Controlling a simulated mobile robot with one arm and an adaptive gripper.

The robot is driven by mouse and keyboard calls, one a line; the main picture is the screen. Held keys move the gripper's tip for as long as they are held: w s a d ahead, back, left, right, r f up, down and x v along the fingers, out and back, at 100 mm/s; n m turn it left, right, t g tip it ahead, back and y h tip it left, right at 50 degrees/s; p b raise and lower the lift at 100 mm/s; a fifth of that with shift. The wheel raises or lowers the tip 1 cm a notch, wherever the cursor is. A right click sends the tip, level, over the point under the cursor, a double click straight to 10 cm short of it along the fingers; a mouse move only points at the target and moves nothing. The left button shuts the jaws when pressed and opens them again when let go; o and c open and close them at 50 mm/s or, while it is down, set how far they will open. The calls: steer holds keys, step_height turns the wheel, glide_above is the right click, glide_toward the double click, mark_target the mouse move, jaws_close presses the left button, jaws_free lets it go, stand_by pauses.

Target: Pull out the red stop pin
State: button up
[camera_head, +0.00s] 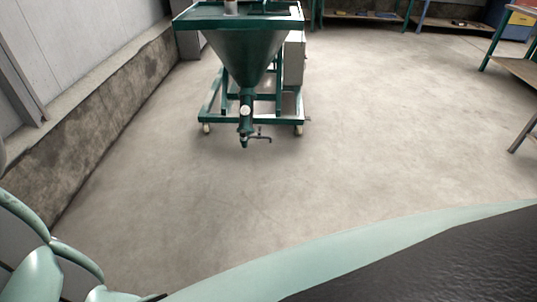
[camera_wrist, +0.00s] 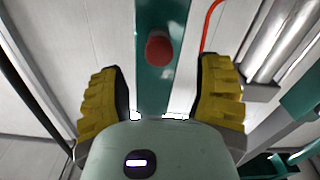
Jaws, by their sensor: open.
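In the wrist view, a round red knob (camera_wrist: 159,49), which looks like the head of the stop pin, sits on a dark green post (camera_wrist: 152,93). My gripper (camera_wrist: 161,70) is open, with its two yellow ribbed fingers wide apart on either side of the post. The red knob lies between and a little beyond the fingertips, and nothing is held. How far the fingertips are from it in depth is unclear. The pin's shaft is hidden. I cannot make out the red pin in the head view.
In the wrist view, a red hose or cable (camera_wrist: 209,24) curves beside the right finger, and grey metal cylinders (camera_wrist: 285,40) stand at the upper right. In the head view, a green hopper machine (camera_head: 243,57) on castors stands beyond open concrete floor (camera_head: 370,130), with workbenches at the back right.

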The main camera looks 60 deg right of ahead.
steer(key=x, duration=0.7)
steer(key=shift+w, duration=0.3)
steer(key=shift+s, duration=0.1)
jaws_close()
stand_by(0.3)
